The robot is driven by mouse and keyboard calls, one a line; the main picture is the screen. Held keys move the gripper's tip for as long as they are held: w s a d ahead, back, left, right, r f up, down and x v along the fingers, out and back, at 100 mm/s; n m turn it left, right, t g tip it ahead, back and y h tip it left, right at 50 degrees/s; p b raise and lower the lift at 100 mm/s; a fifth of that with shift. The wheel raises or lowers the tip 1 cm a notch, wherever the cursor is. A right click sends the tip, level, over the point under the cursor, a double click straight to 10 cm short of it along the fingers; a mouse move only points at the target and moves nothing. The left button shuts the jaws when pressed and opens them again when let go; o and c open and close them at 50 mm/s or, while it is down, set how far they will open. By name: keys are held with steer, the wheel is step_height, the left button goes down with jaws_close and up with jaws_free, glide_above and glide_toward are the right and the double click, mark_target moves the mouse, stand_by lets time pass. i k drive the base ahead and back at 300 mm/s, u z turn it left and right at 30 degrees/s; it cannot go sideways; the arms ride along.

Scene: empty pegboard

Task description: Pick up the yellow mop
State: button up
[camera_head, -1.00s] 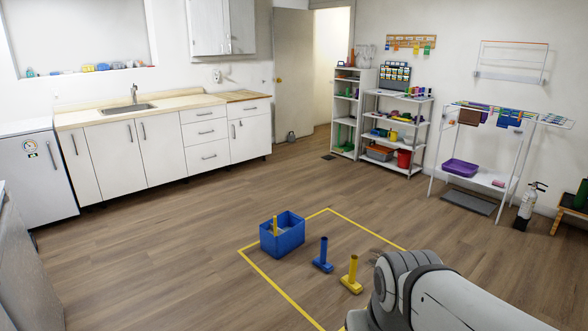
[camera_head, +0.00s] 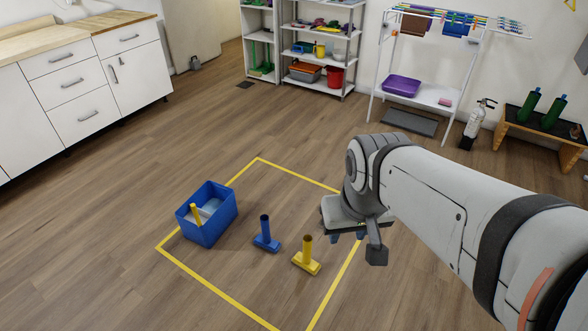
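The yellow mop (camera_head: 307,262) stands on the floor inside the yellow taped outline. It has a flat foot and a short upright tube. A similar blue mop (camera_head: 265,238) stands just left of it. My gripper (camera_head: 348,237) hangs to the right of the yellow mop, apart from it. Its two small fingertips show with a gap between them, and nothing is held. Part of the gripper is hidden by its own housing.
A blue bin (camera_head: 211,229) with a yellow stick (camera_head: 196,214) in it stands at the outline's left. Yellow tape (camera_head: 205,282) marks the floor. Shelves (camera_head: 322,50), a drying rack (camera_head: 425,92), a fire extinguisher (camera_head: 476,126) and a low bench (camera_head: 540,122) line the back. The left floor is clear.

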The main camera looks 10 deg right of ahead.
mark_target(304, 260)
steer(key=z, duration=0.05)
steer(key=i, duration=1.1)
steer(key=z, duration=0.1)
